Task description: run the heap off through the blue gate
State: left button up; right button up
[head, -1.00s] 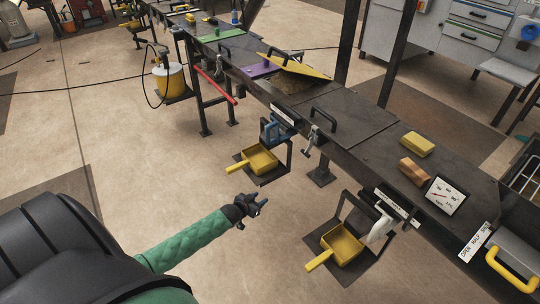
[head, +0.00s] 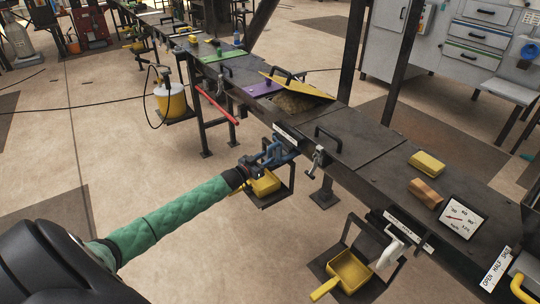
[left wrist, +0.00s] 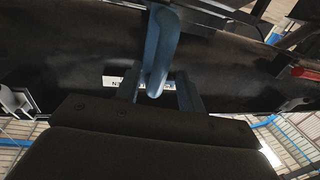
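The blue gate (head: 283,153) hangs under the front edge of the dark bench, below a white label. Its blue handle (left wrist: 160,50) stands between my fingers in the left wrist view. My left gripper (head: 262,161) is at the gate from the front left; in the left wrist view its fingers (left wrist: 160,92) are apart, one on each side of the handle, with gaps showing. The heap (head: 293,103) is brownish and lies in the bench opening under a tilted yellow lid. A yellow pan (head: 265,184) sits below the gate, partly hidden by my gripper. My right gripper is not in view.
A second yellow pan (head: 350,268) stands below a white handle (head: 392,251) to the right. A toggle clamp (head: 318,158) is right beside the blue gate. A red bar (head: 220,108) juts out at left. A gauge (head: 464,217) and two blocks lie on the bench.

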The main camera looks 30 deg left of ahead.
aim_at(269, 156)
pick_arm(q)
jog(key=shift+w+d, duration=0.15)
jog(key=shift+w, duration=0.6)
jog(key=shift+w+d, duration=0.15)
jog(key=shift+w, duration=0.6)
grip_shut()
